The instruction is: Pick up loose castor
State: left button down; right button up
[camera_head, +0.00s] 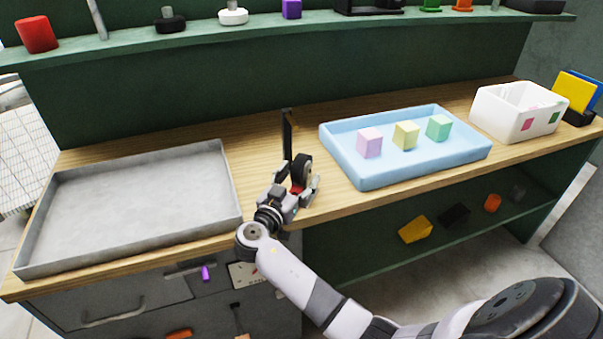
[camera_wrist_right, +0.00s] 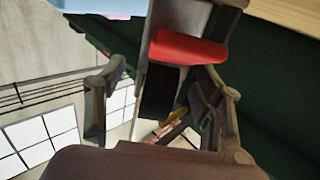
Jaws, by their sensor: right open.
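The loose castor (camera_head: 302,168) has a black wheel and a red part. In the head view it is near the front edge of the wooden worktop, between the grey tray and the blue tray. My right gripper (camera_head: 294,192) is at the castor with its fingers open and hides its lower part. In the right wrist view, the castor's red part (camera_wrist_right: 188,47) and grey metal lie between and beyond the spread fingers of my right gripper (camera_wrist_right: 165,88). I cannot tell whether a finger touches it. My left gripper is not in view.
A thin black upright piece (camera_head: 287,136) stands just behind the castor. The grey metal tray (camera_head: 232,190) at left is empty. The blue tray (camera_head: 355,172) at right holds three pastel cubes. A white bin (camera_head: 490,117) stands farther right. A green shelf (camera_head: 300,24) runs above the back.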

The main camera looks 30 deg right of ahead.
jog(key=shift+x, duration=1.1)
jog(key=shift+a, duration=0.1)
grip_shut()
